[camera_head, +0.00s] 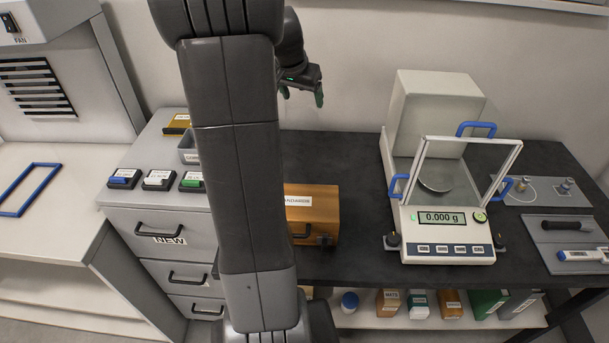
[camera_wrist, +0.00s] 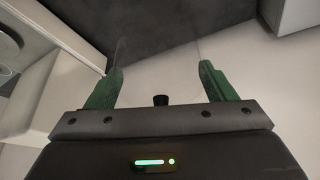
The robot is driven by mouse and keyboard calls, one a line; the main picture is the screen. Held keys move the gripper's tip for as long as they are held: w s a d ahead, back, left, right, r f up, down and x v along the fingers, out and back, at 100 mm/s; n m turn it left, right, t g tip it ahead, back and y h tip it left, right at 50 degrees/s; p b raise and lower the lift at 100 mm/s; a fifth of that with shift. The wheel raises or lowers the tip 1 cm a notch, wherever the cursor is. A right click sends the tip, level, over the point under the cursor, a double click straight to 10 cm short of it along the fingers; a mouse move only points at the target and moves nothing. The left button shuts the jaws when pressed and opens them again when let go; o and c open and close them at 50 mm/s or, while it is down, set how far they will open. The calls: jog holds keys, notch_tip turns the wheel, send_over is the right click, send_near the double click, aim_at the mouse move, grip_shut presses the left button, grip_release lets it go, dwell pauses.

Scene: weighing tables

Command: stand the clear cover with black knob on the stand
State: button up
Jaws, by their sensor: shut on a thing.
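My gripper (camera_wrist: 160,88) has its two green fingers apart, shut on the clear cover (camera_wrist: 119,53). Only faint edges of the cover show, running out from the fingertips in the wrist view. Its black knob (camera_wrist: 160,100) sits between the fingers, close to the palm. In the head view my gripper (camera_head: 302,92) is raised near the back wall, above the dark table; I cannot make out the cover there. I cannot identify the stand in either view; my arm hides part of the table.
A balance (camera_head: 446,219) reading 0.000 g, with blue-handled glass panels, stands on the dark table (camera_head: 350,255). An orange box (camera_head: 318,207) is left of it. A grey drawer cabinet (camera_head: 165,218) is at the left. Grey mats (camera_head: 555,228) with small items lie at the right.

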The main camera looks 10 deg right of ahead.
notch_tip(320, 180, down, 21)
jog(key=b, duration=0.6)
jog(key=shift+r, duration=0.15)
jog(key=o, duration=1)
jog(key=shift+r, duration=0.15)
jog(key=v, duration=1.1)
jog(key=shift+r, duration=0.35)
jog(key=shift+s+a, duration=0.1)
